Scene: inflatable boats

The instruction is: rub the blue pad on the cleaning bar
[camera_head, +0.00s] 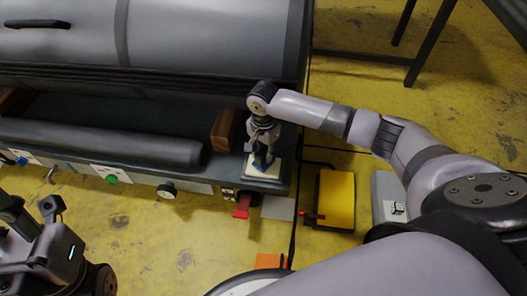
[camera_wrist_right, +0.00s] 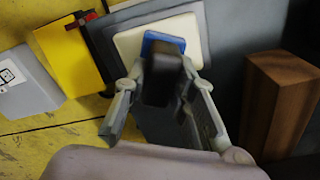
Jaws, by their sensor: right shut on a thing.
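My right gripper (camera_head: 263,146) points down at the front right corner of the dark bench. It is shut on a dark grip above the blue pad (camera_wrist_right: 163,42); the pad also shows in the head view (camera_head: 263,167). Under it lies a cream block (camera_wrist_right: 128,43), which looks like the cleaning bar, on a pale grey plate (camera_wrist_right: 203,38). The pad appears against the block's face, but the fingers partly hide the contact. Part of my left gripper (camera_head: 40,208) shows at the lower left, away from the pad; its jaws cannot be read.
A wooden block (camera_wrist_right: 283,100) stands beside the bar. A dark roller (camera_head: 100,140) lies along the bench (camera_head: 215,185) under a large grey drum (camera_head: 200,35). A red lever (camera_head: 243,207) sticks out in front. A yellow box (camera_head: 337,199) and grey box (camera_head: 386,188) stand to the right.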

